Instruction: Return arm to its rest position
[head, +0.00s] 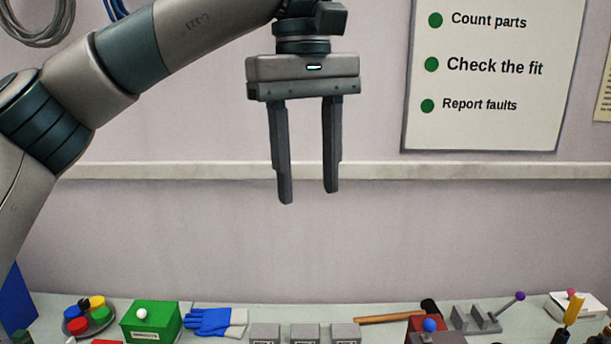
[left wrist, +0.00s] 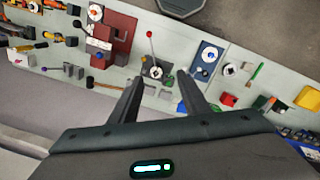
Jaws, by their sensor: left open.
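My left gripper (head: 308,197) hangs high above the bench in the head view, in front of the wall. Its two fingers point down, are apart and hold nothing. In the left wrist view the same open fingers (left wrist: 160,84) show against the bench far below, touching nothing. My right gripper is not seen in either view.
The bench (head: 225,305) runs along the bottom of the head view. On it are a green box (head: 152,322), blue-and-white gloves (head: 214,322), a tray of coloured caps (head: 88,315), grey blocks (head: 304,333) and a purple-knobbed lever (head: 520,296). The air around the gripper is clear.

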